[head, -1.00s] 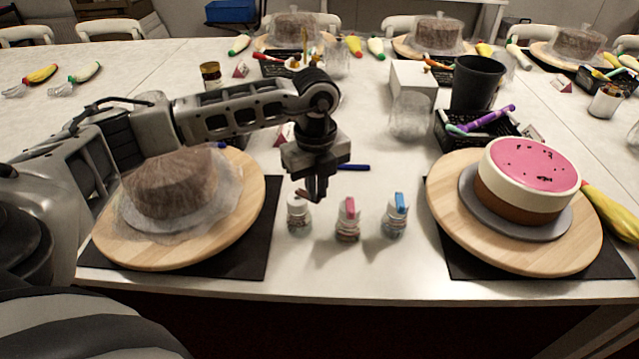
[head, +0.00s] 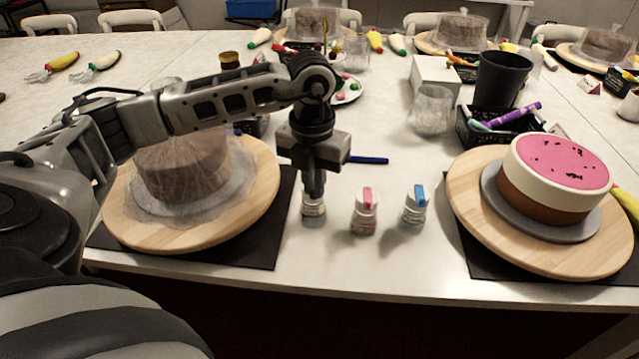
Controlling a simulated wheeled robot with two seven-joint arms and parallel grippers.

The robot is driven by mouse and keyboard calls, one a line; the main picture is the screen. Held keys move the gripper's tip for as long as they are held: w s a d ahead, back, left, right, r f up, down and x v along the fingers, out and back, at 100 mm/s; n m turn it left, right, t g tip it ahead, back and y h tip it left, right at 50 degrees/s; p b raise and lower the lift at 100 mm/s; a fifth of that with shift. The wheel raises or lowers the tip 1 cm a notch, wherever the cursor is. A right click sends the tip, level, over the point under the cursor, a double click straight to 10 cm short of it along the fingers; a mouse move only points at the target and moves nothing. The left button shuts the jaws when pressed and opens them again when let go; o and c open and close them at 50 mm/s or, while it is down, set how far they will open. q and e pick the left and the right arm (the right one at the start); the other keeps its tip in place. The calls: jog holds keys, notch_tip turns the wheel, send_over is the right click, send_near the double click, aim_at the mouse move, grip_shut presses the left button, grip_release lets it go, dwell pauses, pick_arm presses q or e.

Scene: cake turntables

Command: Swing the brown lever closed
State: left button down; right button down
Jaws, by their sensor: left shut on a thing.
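Three small bottles stand in a row near the table's front edge. The left bottle (head: 313,209) is under my left gripper (head: 314,192), whose fingers point straight down at its top. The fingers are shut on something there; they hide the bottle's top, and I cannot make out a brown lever. The middle bottle (head: 364,216) has an upright pink-red lever (head: 367,196). The right bottle (head: 414,213) has an upright blue lever (head: 420,194). My right gripper is not in view.
A pink-topped cake (head: 561,165) sits on the right turntable (head: 465,180). A blue pen (head: 368,160) lies behind the bottles. A clear cup (head: 429,110) stands farther back.

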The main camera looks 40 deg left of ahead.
pick_arm(q)
jog(key=shift+s+a+m, duration=0.2)
jog(key=shift+a+m, duration=0.05)
jog(key=shift+m, duration=0.45)
jog(key=c, duration=1.5)
grip_release()
notch_tip(320, 180, up, 16)
jog(key=p, duration=0.1)
jog(key=shift+p, duration=0.35)
jog(key=shift+a, duration=0.1)
